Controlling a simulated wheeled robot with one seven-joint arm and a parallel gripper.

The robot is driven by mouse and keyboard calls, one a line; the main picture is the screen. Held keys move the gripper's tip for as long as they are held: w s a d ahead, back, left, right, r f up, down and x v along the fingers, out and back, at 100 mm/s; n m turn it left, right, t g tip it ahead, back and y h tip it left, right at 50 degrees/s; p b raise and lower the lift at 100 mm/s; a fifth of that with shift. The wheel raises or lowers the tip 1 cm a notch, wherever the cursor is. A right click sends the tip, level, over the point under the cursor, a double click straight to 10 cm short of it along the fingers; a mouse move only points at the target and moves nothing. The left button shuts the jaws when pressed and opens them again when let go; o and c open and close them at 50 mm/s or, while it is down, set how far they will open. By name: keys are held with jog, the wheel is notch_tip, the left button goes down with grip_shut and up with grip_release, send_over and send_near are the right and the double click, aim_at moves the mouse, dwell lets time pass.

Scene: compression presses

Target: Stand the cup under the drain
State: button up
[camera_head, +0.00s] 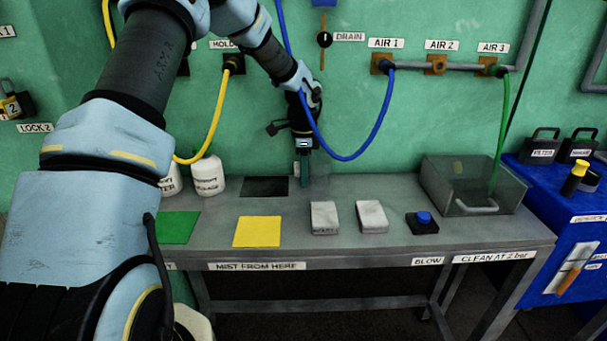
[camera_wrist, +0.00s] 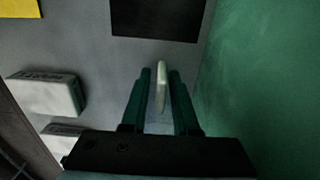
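My gripper (camera_head: 304,178) points down close above the back of the bench, near the green wall. In the wrist view its two dark green fingers (camera_wrist: 162,82) stand apart around a narrow pale upright piece (camera_wrist: 162,90), with slim gaps beside it. This may be part of the cup; its full shape is hidden. In the head view a faint clear shape, perhaps the cup (camera_head: 319,173), stands just right of the fingers. The drain (camera_head: 323,42), a black valve on a thin vertical pipe labelled DRAIN, is on the wall above and slightly right of my gripper.
A black square (camera_head: 264,187), a yellow square (camera_head: 257,232) and two grey blocks (camera_head: 324,218) lie on the bench. A blue button (camera_head: 424,218) and a clear bin (camera_head: 470,187) are to the right. White bottles (camera_head: 208,176) stand left. A blue hose (camera_head: 376,130) loops near my gripper.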

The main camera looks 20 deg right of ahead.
jog(key=shift+o, duration=0.9)
notch_tip(320, 180, up, 8)
jog(key=shift+f+b, duration=0.2)
jog(key=shift+b, duration=0.45)
jog(key=s+a+n, duration=0.5)
jog(key=a+n, duration=0.2)
jog(key=a, duration=0.3)
jog(key=s+a+n+t, duration=0.1)
jog(key=s+a+n, duration=0.5)
jog(key=a, duration=0.4)
jog(key=s+a+n, duration=0.5)
jog(key=a+n, duration=0.2)
jog(key=a, duration=0.4)
jog(key=shift+s+r+n+t, duration=0.3)
jog(key=shift+r, duration=0.05)
